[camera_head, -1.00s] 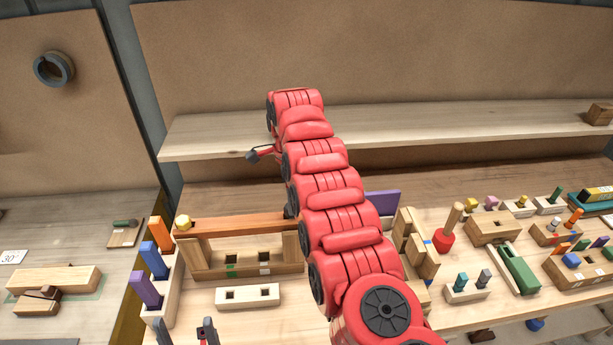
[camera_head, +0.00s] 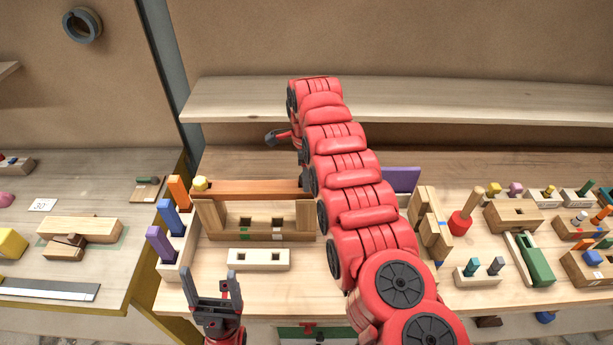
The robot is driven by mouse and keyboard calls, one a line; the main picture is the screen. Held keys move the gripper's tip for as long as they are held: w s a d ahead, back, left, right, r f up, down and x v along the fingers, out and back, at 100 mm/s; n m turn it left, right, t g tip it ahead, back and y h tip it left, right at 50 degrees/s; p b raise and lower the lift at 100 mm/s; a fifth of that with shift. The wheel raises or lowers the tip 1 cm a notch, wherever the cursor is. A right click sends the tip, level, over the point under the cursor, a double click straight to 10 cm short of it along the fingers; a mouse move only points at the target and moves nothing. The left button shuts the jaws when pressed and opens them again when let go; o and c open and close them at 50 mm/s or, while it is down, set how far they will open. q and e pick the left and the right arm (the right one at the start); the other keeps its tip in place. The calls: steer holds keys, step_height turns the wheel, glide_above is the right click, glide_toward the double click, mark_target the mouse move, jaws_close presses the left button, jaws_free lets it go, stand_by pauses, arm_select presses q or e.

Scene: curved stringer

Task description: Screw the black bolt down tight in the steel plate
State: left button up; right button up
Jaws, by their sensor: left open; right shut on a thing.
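My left gripper (camera_head: 213,285) is open and empty in the lower left, fingers pointing up the picture, in front of the workbench. My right arm reaches up over the middle of the bench. Its far end, mostly hidden behind the arm, shows a small grey piece (camera_head: 275,137) on a red link, in front of the shelf. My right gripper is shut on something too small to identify. I cannot make out the black bolt or the steel plate. A dark piece (camera_head: 305,179) shows at the right end of a reddish wooden bar (camera_head: 255,189), partly covered by my arm.
A wooden frame (camera_head: 210,222), a two-hole block (camera_head: 238,261) and a rack of coloured pegs (camera_head: 173,265) stand nearby. Many blocks and pegs fill the right. A shelf (camera_head: 240,105) runs behind.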

jaws_close()
steer(key=shift+f+m+b, duration=0.35)
steer(key=shift+m+b, duration=0.35)
steer(key=shift+b, duration=0.35)
steer(key=shift+r+m, duration=0.1)
steer(key=shift+m, duration=0.8)
steer(key=m, duration=0.4)
steer(key=shift+s+m, duration=0.1)
steer(key=shift+m, duration=0.3)
